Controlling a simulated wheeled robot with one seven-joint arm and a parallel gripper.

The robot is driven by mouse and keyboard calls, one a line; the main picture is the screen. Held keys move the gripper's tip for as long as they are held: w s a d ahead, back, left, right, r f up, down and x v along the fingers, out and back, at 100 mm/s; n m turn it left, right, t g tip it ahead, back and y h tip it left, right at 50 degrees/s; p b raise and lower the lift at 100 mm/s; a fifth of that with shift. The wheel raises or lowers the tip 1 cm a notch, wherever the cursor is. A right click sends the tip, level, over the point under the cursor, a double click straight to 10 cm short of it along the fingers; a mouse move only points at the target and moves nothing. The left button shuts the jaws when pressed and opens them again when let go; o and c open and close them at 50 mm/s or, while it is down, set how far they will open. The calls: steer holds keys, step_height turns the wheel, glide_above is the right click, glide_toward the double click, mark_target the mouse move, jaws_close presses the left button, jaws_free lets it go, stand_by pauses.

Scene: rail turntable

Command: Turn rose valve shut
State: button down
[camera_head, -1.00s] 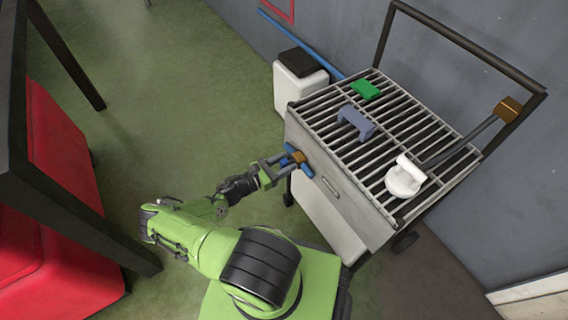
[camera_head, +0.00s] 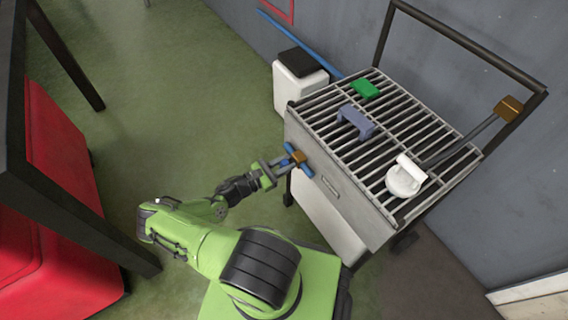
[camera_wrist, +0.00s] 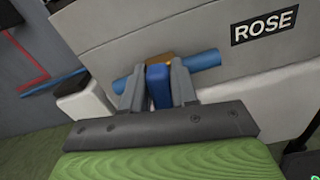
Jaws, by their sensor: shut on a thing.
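The rose valve is a blue cross-bar handle (camera_head: 305,170) with a brown-orange hub (camera_head: 298,157) on the left side of the grey cart. In the wrist view a blue bar (camera_wrist: 208,59) runs nearly level, tilted up to the right, with the hub (camera_wrist: 160,58) behind my fingers. A label reading ROSE (camera_wrist: 264,25) is on the panel to the right. My gripper (camera_head: 285,161) reaches the valve from the left. In the wrist view my gripper (camera_wrist: 159,85) is shut on a blue part of the handle that points toward me. The fingers hide part of the bar.
The cart's slatted top (camera_head: 420,130) carries a green block (camera_head: 366,90), a blue-grey bracket (camera_head: 356,121) and a white round piece (camera_head: 404,177). A lever with a brown block (camera_head: 508,108) rises at right. A white bin (camera_head: 300,80) stands behind. A dark-framed red unit (camera_head: 60,200) is at left.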

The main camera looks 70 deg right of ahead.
steer(key=m, duration=0.2)
steer(key=m+b, duration=0.1)
steer(key=shift+s+a+f+m, duration=0.25)
steer(key=shift+s+a+m, duration=0.05)
steer(key=shift+s+a+f+m+b, duration=0.2)
steer(key=shift+f+m+b, duration=0.15)
steer(key=shift+m, duration=1.7)
steer(key=shift+s+a+f+m+b, duration=0.15)
steer(key=shift+f+m+b, duration=0.2)
steer(key=shift+m, duration=1.75)
steer(key=shift+s+a+f+m+b, duration=0.15)
steer(key=shift+f+m, duration=0.3)
steer(key=shift+m, duration=1.6)
steer(key=c, duration=1)
jaws_free()
steer(key=shift+o, duration=0.2)
steer(key=p+v, duration=0.1)
steer(key=v, duration=1.4)
steer(key=shift+w+a, duration=0.25)
steer(key=shift+w, duration=0.05)
